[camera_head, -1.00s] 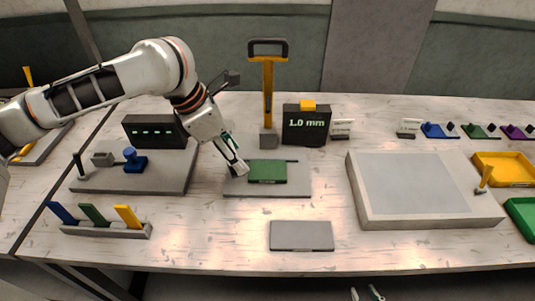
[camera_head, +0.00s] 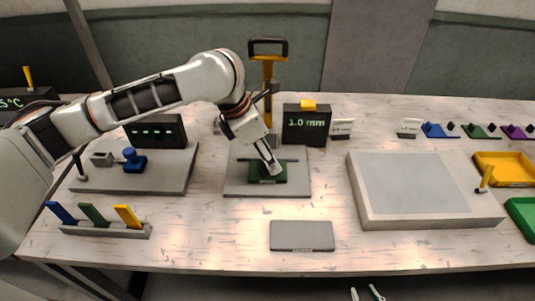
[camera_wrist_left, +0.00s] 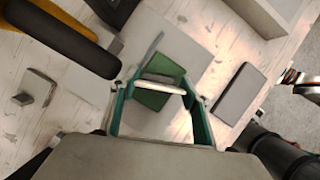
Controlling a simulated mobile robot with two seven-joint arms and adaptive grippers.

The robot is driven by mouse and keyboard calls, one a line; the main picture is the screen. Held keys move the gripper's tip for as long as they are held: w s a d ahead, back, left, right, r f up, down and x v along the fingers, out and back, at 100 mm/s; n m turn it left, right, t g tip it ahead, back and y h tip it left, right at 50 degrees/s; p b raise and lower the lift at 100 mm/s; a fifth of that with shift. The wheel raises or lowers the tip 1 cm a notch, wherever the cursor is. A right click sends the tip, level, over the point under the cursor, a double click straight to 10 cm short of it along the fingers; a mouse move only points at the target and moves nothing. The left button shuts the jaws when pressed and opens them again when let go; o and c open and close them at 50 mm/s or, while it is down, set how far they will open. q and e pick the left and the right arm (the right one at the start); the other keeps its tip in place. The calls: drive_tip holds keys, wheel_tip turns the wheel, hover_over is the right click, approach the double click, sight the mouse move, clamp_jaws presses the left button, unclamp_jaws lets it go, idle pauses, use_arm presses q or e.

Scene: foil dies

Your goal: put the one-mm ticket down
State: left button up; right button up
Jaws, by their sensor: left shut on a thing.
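My left gripper (camera_head: 272,169) reaches down over a green block (camera_head: 267,180) on a grey plate (camera_head: 235,182). In the left wrist view its two green-edged fingers (camera_wrist_left: 160,92) stand apart with a thin white piece, seemingly the one-mm ticket (camera_wrist_left: 161,86), held across between them. The green block (camera_wrist_left: 165,71) shows beyond this piece; I cannot tell whether they touch. The ticket is too small to make out in the head view. My right gripper (camera_head: 367,293) shows only as two separate fingertips at the bottom edge, open and empty.
A flat grey pad (camera_head: 301,236) lies in front. A large grey tray (camera_head: 362,206) is at right. A rack (camera_head: 106,230) of coloured pieces stands front left.

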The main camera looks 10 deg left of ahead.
use_arm(q)
drive_tip(key=shift+f, duration=0.1)
drive_tip(key=o, duration=0.9)
drive_tip(key=shift+r, duration=0.2)
drive_tip(key=p+v, duration=0.1)
drive_tip(key=v, duration=1)
drive_tip(key=shift+r, duration=0.4)
drive_tip(key=shift+s+a, duration=0.1)
drive_tip(key=shift+s, duration=0.05)
